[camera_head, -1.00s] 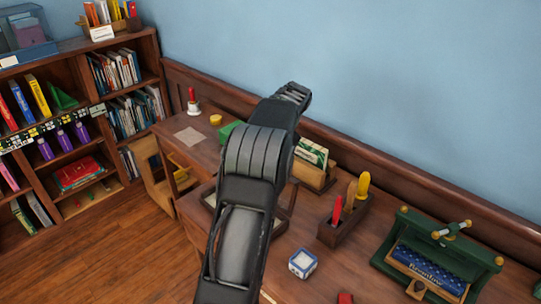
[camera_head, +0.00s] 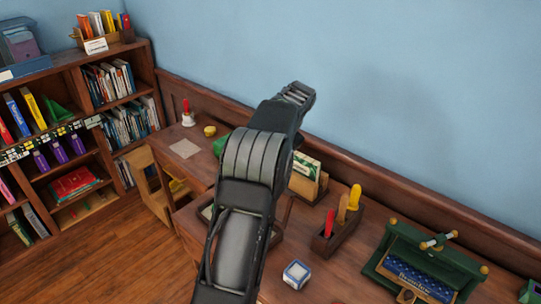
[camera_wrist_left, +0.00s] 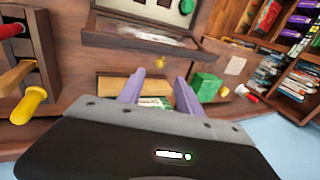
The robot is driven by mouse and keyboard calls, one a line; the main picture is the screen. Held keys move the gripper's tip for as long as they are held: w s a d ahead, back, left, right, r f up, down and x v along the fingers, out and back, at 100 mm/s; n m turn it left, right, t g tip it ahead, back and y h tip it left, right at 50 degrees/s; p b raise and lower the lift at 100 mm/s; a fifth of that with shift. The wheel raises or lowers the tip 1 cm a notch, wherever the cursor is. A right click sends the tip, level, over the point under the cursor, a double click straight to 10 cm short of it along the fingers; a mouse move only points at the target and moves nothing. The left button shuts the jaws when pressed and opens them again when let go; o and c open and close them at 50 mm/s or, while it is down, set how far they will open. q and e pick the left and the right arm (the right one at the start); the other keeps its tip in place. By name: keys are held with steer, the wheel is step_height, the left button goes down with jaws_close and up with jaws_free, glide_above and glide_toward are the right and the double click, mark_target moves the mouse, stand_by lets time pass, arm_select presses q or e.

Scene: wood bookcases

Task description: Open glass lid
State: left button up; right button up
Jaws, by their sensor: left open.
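A shallow wood-framed case (camera_wrist_left: 205,47) with a pale, glassy-looking panel (camera_wrist_left: 140,33) lies on the desk in the left wrist view. A small yellow knob (camera_wrist_left: 160,63) shows at its near edge. I cannot tell how far its lid is raised. In the head view my arm hides most of the case; part of its frame (camera_head: 277,238) shows. My left gripper (camera_wrist_left: 160,92) is open and empty, its two fingers apart above the card box and short of the case. In the head view its fingers are hidden behind the arm. My right gripper is not in view.
A card box (camera_head: 307,180), a tool tray (camera_head: 324,246) with several handles, a white-and-blue cube (camera_head: 296,274) and a green press (camera_head: 385,262) stand on the desk. A green box (camera_wrist_left: 207,87) is close beside the gripper. A bookcase (camera_head: 150,60) stands left; the wall is behind.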

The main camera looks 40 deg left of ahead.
arm_select(q)
steer(key=shift+w+p+v, duration=0.15)
steer(key=shift+v, duration=0.45)
steer(key=shift+w+p+v, duration=0.15)
steer(key=shift+v, duration=0.5)
